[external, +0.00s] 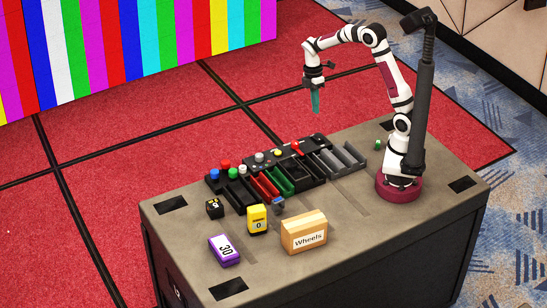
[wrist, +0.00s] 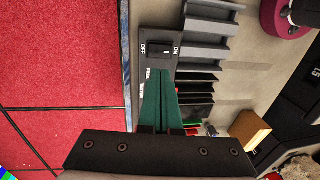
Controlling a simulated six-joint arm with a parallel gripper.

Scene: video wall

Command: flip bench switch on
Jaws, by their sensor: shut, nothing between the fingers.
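The bench switch (wrist: 159,48) shows in the wrist view as a black rocker on a dark panel (wrist: 153,28). OFF is printed to its left and ON to its right; which way it is tipped I cannot tell. My gripper (wrist: 163,72) has green fingers shut together with nothing between them. In the wrist view their tips lie just below the rocker and cover part of the panel's lettering. In the external view my gripper (external: 315,110) hangs pointing down, well above the bench's far edge. The switch is too small to make out there.
Grey bins (external: 342,157) and red, green and black bins stand along the bench (external: 365,230). A Wheels box (external: 304,234), a yellow item (external: 257,219), a purple item (external: 224,250) and a small black item (external: 215,208) stand nearer. The bench's front right is clear.

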